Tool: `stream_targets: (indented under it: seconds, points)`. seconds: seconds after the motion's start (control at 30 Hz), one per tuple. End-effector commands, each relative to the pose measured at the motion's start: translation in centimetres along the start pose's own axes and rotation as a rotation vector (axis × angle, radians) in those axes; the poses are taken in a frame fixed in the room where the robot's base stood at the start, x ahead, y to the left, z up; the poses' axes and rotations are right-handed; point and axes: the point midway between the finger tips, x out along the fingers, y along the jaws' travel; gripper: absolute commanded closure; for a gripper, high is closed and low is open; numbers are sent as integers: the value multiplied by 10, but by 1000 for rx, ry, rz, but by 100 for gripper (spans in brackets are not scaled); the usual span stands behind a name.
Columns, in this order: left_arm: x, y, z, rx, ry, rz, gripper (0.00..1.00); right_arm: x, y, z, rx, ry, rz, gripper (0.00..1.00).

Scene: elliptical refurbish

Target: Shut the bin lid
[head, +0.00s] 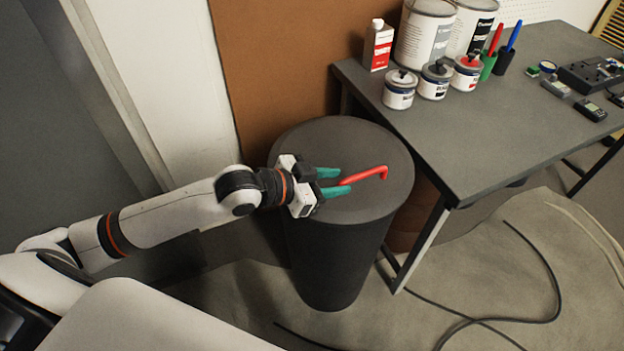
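The bin (335,258) is a dark grey cylinder standing on the floor beside the table. Its round dark lid (345,138) lies flat across the top, and I see no gap between lid and bin. A red bar-shaped handle (368,174) with a bent right end sits on the lid. My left gripper (345,181) is over the left part of the lid, its two teal fingers apart and pointing right. The near end of the red handle is close to the fingertips; I cannot tell if they touch. My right gripper is out of view.
A grey table (440,133) stands right of the bin, holding paint cans (424,38), small jars (398,92), a red-and-white bottle (377,48) and tools. A brown board (285,60) stands behind the bin. A black cable (510,320) lies on the floor.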

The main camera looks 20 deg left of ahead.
Motion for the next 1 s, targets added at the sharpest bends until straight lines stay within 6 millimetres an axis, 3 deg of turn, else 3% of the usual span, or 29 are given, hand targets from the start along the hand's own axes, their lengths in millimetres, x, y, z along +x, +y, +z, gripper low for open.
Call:
stream_targets:
  seconds: [0.13, 0.33, 1.0]
  points:
    - [-33, -1, -1, 3, 7, -2, 66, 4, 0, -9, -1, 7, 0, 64]
    - [-56, 0, -1, 0, 4, 0, 66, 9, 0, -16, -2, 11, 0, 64]
    - [-62, -1, 0, -1, 0, -2, 66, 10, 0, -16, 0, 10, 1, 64]
